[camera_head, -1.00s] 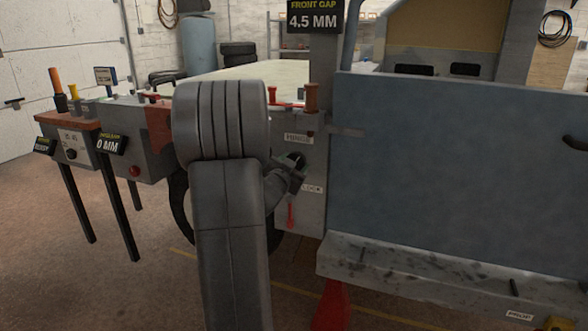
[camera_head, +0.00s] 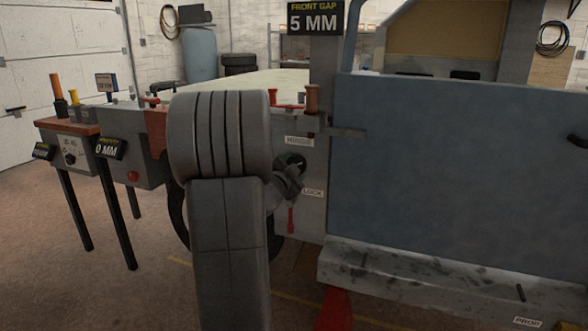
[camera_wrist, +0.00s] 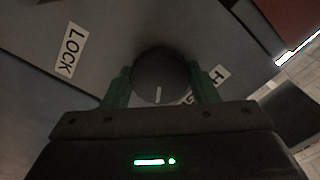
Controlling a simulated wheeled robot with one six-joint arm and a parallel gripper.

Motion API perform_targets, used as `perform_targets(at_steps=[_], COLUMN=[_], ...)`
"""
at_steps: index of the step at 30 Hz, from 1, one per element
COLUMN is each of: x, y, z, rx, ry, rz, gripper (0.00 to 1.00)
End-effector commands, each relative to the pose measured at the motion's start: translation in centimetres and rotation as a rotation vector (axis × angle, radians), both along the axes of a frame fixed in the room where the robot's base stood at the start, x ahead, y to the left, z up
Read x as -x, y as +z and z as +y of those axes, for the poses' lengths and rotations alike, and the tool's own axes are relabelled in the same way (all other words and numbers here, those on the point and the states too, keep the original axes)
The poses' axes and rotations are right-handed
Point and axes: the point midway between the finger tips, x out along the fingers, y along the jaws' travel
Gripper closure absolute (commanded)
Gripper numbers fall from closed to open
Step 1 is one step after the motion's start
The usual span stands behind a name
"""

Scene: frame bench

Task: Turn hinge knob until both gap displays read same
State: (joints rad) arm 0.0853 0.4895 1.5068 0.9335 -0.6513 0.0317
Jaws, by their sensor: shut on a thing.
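The front gap display (camera_head: 315,18) sits at the top of the post and reads 5 MM. I see no second display labelled as a gap. The hinge knob (camera_wrist: 158,72) is round and dark with a pale pointer line, below the HINGE label (camera_head: 299,141). My gripper (camera_wrist: 160,86) is shut on the knob, one green finger on each side in the wrist view. In the head view my gripper (camera_head: 290,175) is at the post face, partly hidden by my own arm.
The LOCK label (camera_head: 313,192) is beside the knob, with a small red lever (camera_head: 291,220) below it. A blue-grey door panel (camera_head: 450,180) fills the right. At left, a bench holds a small display reading 0 MM (camera_head: 110,148).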

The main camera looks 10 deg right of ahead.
Motion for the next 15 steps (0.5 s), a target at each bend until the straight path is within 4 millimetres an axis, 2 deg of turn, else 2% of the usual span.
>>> perform_targets(at_steps=[7, 8, 10, 15], x=[-0.01, 0.0, -0.01, 0.0], y=[-0.08, -0.07, -0.06, -0.04], z=[0.03, 0.02, 0.03, 0.02], rx=[0.0, 0.0, 0.0, 0.001], ry=[0.001, 0.001, 0.001, 0.001], rz=[0.002, 0.002, 0.002, 0.002], gripper=[0.69, 0.41, 0.27, 0.25])
